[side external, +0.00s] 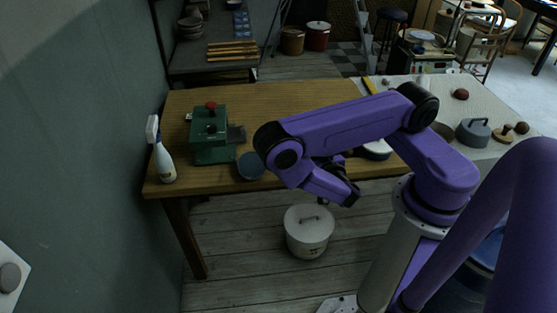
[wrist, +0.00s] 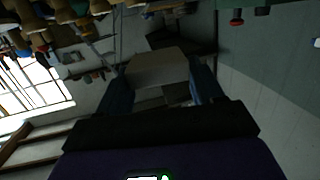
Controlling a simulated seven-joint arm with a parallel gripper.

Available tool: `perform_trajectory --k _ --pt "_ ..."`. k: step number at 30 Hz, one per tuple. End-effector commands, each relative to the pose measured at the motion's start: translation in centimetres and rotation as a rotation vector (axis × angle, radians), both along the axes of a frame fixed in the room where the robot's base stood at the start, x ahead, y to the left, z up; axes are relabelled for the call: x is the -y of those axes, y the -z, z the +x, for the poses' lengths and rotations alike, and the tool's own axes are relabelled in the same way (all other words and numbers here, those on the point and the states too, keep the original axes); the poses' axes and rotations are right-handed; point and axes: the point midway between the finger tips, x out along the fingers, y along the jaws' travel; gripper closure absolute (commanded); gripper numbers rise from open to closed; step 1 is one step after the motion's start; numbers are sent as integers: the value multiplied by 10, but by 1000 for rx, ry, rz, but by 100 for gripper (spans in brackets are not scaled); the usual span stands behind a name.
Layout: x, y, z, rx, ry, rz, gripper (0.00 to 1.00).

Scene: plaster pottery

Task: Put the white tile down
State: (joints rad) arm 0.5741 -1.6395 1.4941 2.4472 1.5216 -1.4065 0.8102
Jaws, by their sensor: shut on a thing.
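In the wrist view my gripper (wrist: 160,82) has its two bluish fingers on either side of a pale grey-white, flat-faced piece, the white tile (wrist: 157,68), and is shut on it. The wrist view is dark, so the tile's edges and its contact with the fingers are hard to make out. In the side view my purple arm reaches over the front edge of the wooden table (side external: 285,100). The arm hides the fingers there, and I cannot make out the tile.
A green machine (side external: 210,140), a spray bottle (side external: 160,155) and a blue round piece (side external: 250,166) stand on the table's left part. A white round thing (side external: 377,150) lies right of my wrist. A lidded white bucket (side external: 308,232) stands on the floor. The table's back middle is clear.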

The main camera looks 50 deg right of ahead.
Motion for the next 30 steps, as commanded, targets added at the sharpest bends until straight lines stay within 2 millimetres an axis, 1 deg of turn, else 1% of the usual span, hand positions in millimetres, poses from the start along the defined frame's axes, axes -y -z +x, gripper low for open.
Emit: perform_trajectory --k 2,5,8,15,17,18,24,30 --pt "1 1 2 0 2 1 67" --pt "3 6 10 -1 8 4 67" --pt "9 12 26 4 11 5 68" --pt "19 35 76 6 7 5 68" --pt "23 40 89 6 7 4 68" --pt "23 46 94 4 3 2 68" --pt "27 73 115 2 1 1 68" --pt "30 88 127 1 0 -1 68"
